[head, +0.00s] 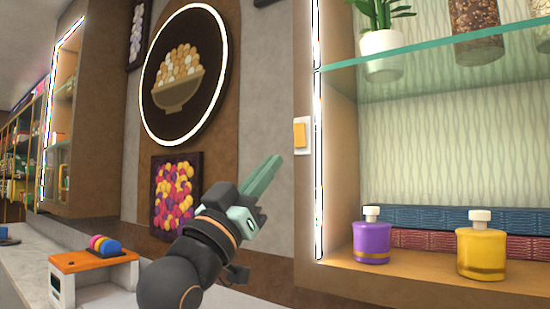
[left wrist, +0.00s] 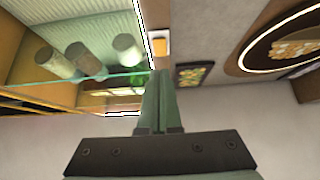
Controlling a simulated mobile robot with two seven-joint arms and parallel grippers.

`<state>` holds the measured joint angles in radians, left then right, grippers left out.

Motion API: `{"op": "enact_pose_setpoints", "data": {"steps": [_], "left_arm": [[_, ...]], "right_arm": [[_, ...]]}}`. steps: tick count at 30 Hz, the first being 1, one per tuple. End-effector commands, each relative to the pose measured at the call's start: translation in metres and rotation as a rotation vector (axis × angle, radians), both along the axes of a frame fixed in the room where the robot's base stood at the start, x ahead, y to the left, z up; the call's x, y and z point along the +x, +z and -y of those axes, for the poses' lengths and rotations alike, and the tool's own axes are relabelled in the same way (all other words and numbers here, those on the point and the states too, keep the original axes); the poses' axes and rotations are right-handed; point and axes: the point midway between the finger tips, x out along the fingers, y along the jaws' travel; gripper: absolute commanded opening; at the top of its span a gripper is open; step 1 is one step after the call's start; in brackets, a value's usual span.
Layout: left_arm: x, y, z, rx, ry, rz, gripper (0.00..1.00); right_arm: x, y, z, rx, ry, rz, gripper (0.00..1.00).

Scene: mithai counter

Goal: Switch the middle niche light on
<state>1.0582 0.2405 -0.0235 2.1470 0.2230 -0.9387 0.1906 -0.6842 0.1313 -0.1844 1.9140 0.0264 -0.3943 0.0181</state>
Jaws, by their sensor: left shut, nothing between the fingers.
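An orange rocker switch (head: 299,136) on a white plate is set on the side face at the left edge of the right niche (head: 338,170). The switch also shows in the left wrist view (left wrist: 161,46), above the fingertips. My left gripper (head: 272,165) is shut and empty, its green fingers pointing up and right toward the switch, with a visible gap between them. In the left wrist view the shut fingers (left wrist: 158,78) point up, just below the switch. The niche's light strip (head: 318,150) shows bright along its left edge. My right gripper is out of view.
The niche holds a purple bottle (head: 371,242), a yellow bottle (head: 482,252), stacked woven boxes (head: 430,239) and a glass shelf (head: 440,45) with a potted plant (head: 381,53). A small orange-topped stand (head: 95,260) is on the counter at left. Wall pictures hang behind my arm.

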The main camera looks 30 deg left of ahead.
Motion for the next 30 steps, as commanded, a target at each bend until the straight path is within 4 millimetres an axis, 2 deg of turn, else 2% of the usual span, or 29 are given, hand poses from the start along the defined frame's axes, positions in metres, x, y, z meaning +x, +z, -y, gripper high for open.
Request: {"op": "enact_pose_setpoints", "data": {"steps": [1, 3, 9, 30], "left_arm": [[-0.007, -0.015, -0.001, 0.001, 0.001, -0.002, 0.0], [-0.015, -0.026, -0.003, 0.001, 0.001, -0.002, 0.0], [-0.032, -0.044, -0.005, 0.0, 0.0, -0.002, 0.0], [-0.036, -0.048, -0.005, 0.0, -0.001, -0.002, 0.0]], "right_arm": [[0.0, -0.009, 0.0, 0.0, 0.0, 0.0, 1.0], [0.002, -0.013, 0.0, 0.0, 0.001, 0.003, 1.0], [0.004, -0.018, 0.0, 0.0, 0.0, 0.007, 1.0], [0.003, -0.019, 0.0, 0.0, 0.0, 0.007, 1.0]]}}
